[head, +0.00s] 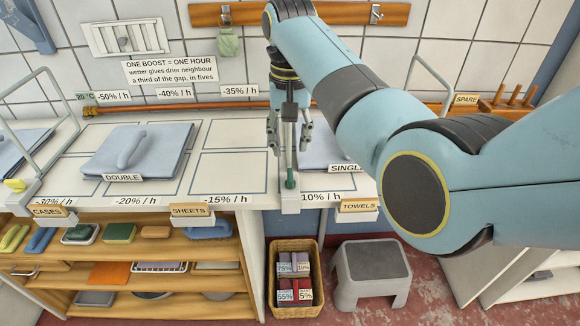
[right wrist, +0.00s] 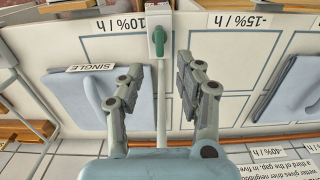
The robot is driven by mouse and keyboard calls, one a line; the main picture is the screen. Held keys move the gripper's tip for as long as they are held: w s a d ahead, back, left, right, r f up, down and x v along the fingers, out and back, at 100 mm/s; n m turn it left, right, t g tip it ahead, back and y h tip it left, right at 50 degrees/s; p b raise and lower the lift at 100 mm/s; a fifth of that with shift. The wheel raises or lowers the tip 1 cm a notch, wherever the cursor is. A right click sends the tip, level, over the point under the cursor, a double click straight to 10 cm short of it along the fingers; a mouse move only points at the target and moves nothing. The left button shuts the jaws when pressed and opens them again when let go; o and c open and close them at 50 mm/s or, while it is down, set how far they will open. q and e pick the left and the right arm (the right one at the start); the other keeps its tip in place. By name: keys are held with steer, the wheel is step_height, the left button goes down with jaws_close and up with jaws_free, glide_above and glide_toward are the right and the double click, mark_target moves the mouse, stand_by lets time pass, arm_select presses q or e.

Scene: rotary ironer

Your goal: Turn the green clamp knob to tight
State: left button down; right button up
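The green clamp knob (head: 290,180) sits on a white clamp block (head: 290,204) at the front edge of the worktop. In the right wrist view the knob (right wrist: 159,41) is a small green handle lying nearly upright in the picture, above a grey-white bar. My right gripper (head: 290,146) points down over the worktop, just behind the knob in the head view. In the right wrist view its two fingers (right wrist: 158,75) are spread apart with nothing between their tips but the bar. The knob lies just beyond the tips, apart from them. My left gripper is out of view.
A folded blue cloth labelled DOUBLE (head: 135,150) lies left of the gripper; another labelled SINGLE (head: 325,152) lies right, partly hidden by my arm. A left clamp has a yellow-green knob (head: 15,185). A basket (head: 272,300) and grey stool (head: 371,275) stand below.

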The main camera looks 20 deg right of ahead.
mark_target(290, 174)
step_height(290, 174, down, 8)
steer(key=shift+f, duration=0.2)
steer(key=shift+c, duration=0.4)
jaws_close()
